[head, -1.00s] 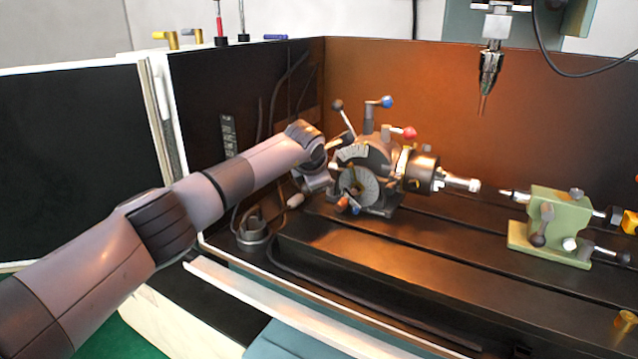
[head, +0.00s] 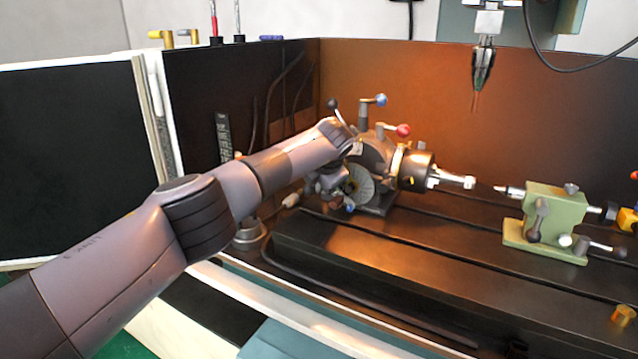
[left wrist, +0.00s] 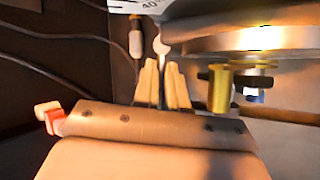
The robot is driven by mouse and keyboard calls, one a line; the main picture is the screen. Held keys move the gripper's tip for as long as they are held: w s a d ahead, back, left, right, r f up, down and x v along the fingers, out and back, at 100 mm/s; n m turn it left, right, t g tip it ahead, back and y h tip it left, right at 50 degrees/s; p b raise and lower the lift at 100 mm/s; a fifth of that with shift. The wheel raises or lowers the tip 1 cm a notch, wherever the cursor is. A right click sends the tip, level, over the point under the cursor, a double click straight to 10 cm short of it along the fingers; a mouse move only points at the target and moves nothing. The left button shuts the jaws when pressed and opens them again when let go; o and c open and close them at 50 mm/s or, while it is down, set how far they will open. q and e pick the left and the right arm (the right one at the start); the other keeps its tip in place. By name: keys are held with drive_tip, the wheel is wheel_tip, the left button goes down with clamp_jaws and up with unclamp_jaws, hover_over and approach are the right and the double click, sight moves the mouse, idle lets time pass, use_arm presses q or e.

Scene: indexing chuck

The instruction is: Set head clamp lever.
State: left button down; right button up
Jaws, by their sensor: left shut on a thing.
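The dividing head (head: 372,160) stands on the machine table, with a chuck (head: 416,170) on its right side. It carries a blue-knobbed lever (head: 381,100), a red-knobbed lever (head: 403,130) and a black-knobbed lever (head: 333,103). My left gripper (head: 342,183) is at the head's near left side and partly covers its round plate (head: 361,183). In the left wrist view my left gripper's fingers (left wrist: 164,86) are closed around a thin grey lever, mostly hidden between them. A pale rounded tip (left wrist: 161,47) shows just above the fingertips. My right gripper is in neither view.
A green tailstock (head: 545,222) stands to the right on the slotted table (head: 440,270). A spindle with a tool (head: 483,65) hangs above. Dark enclosure walls (head: 440,100) close the back and left. In the wrist view a brass pin (left wrist: 222,90) is close right of the fingers.

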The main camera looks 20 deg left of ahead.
use_arm(q)
drive_tip(key=shift+s+a+f, duration=0.15)
drive_tip(key=shift+s+f, duration=0.05)
drive_tip(key=shift+f, duration=0.15)
drive_tip(key=c, duration=1.2)
unclamp_jaws()
drive_tip(key=shift+r, duration=0.2)
drive_tip(key=shift+r, duration=0.15)
drive_tip(key=shift+s+d+r, duration=0.2)
drive_tip(key=shift+d+r, duration=0.05)
drive_tip(key=shift+r, duration=0.1)
drive_tip(key=shift+v, duration=3)
drive_tip(key=shift+s+f, duration=0.1)
